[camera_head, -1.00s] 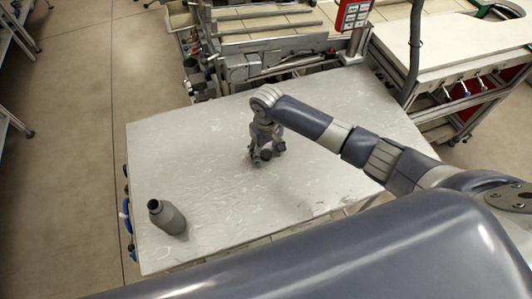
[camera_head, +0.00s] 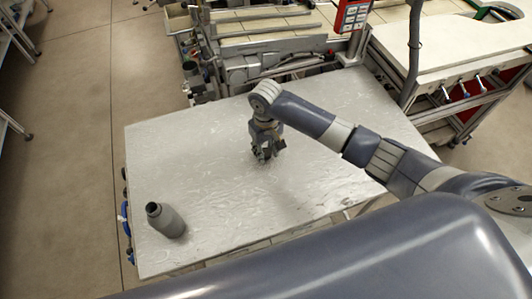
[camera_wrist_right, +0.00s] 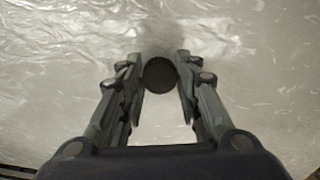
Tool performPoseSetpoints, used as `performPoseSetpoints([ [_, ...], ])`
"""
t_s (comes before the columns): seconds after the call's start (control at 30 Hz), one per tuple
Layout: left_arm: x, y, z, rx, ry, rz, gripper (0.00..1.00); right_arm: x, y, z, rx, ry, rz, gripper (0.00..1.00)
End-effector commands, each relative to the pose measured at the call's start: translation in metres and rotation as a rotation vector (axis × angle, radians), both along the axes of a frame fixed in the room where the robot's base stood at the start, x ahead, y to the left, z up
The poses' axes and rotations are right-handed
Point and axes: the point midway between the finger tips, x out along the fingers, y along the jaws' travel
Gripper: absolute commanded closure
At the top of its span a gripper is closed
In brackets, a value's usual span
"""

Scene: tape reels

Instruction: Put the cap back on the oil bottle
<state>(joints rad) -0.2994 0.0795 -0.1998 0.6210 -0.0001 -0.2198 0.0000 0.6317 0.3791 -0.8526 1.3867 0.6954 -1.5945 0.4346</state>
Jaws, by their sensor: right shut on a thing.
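The grey oil bottle (camera_head: 167,222) stands on the table's near left part, its open dark neck showing no cap. My right gripper (camera_head: 267,153) is over the middle of the table, well to the right of the bottle. In the right wrist view its fingers (camera_wrist_right: 160,72) are shut on the dark round cap (camera_wrist_right: 160,76), which sits between the fingertips. Whether the cap touches the table is hard to tell. The cap is not clear in the head view, where the fingers hide it. My left gripper is not in view.
The pale, shiny table (camera_head: 215,180) is clear between the gripper and the bottle. The bottle is close to the table's left edge. Metal machinery (camera_head: 250,65) stands behind the table, and a white workbench (camera_head: 470,50) is at the back right.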

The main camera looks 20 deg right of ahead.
Motion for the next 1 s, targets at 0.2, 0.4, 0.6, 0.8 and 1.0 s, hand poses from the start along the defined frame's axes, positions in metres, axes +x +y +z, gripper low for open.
performPoseSetpoints([
  [0.2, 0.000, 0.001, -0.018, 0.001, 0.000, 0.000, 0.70, 0.000, 0.028, 0.014, 0.005, -0.001, 0.005, 0.77],
  [0.4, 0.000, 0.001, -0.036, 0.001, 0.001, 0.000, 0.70, -0.001, 0.080, 0.018, 0.007, -0.002, 0.005, 0.77],
  [0.6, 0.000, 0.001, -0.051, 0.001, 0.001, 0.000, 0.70, -0.002, 0.127, 0.024, 0.004, 0.000, 0.002, 0.77],
  [0.8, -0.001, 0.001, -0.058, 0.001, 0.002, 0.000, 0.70, -0.003, 0.153, 0.028, 0.001, 0.000, 0.000, 0.77],
  [1.0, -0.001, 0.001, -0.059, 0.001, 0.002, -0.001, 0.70, -0.004, 0.161, 0.030, 0.001, 0.000, 0.000, 0.77],
])
